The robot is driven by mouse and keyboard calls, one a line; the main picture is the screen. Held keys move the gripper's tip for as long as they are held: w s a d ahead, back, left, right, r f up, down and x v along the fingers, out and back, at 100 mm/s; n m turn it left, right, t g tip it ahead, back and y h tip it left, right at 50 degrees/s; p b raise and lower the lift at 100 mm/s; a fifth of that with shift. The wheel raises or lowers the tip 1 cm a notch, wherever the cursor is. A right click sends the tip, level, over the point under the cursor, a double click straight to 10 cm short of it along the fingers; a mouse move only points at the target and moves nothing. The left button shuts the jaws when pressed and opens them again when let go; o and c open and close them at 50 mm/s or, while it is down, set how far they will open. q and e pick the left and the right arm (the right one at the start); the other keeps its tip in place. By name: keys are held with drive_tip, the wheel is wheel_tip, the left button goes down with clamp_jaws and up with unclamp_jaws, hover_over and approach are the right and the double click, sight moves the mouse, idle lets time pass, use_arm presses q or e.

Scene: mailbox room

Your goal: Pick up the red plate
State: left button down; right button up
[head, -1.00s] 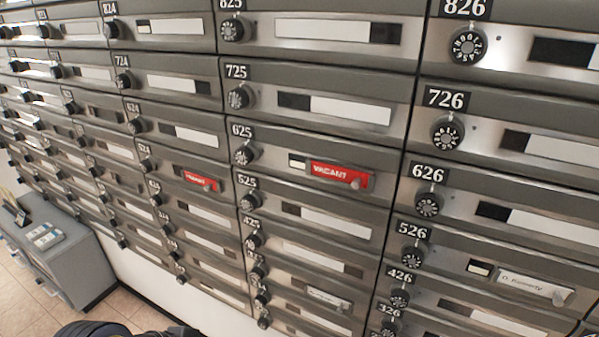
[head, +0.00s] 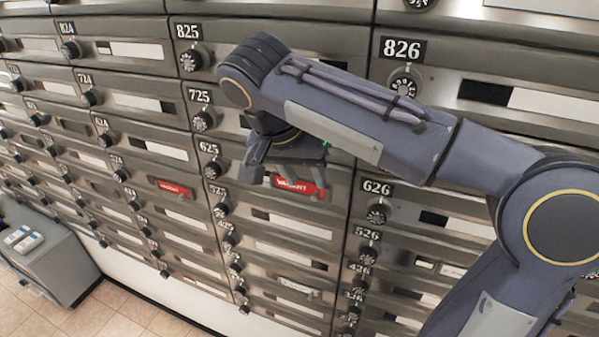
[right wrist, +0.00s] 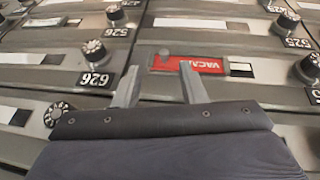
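The red plate (head: 300,188), marked VACANT, sits on the front of mailbox 625, and it also shows in the right wrist view (right wrist: 212,66). It has a small peg at one end. My right gripper (head: 286,177) is in front of mailbox 625, and its fingers partly overlap the plate in the head view. In the right wrist view the right gripper (right wrist: 158,68) is open, with nothing between its fingers. One fingertip overlaps the plate's middle; the other is off its peg end. I cannot tell whether they touch it. My left gripper is not in view.
A second red plate (head: 174,189) is on a box in the column to the left. Black dials, such as the one by 626 (head: 378,213), stick out from the mailbox wall. A grey cabinet (head: 50,265) stands at lower left.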

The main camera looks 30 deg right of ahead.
sight(313, 196)
drive_tip(key=x, duration=0.5)
drive_tip(key=w+p+x, duration=0.1)
drive_tip(key=x, duration=0.1)
drive_tip(key=shift+d+f, duration=0.1)
drive_tip(key=shift+c, duration=0.2)
clamp_jaws()
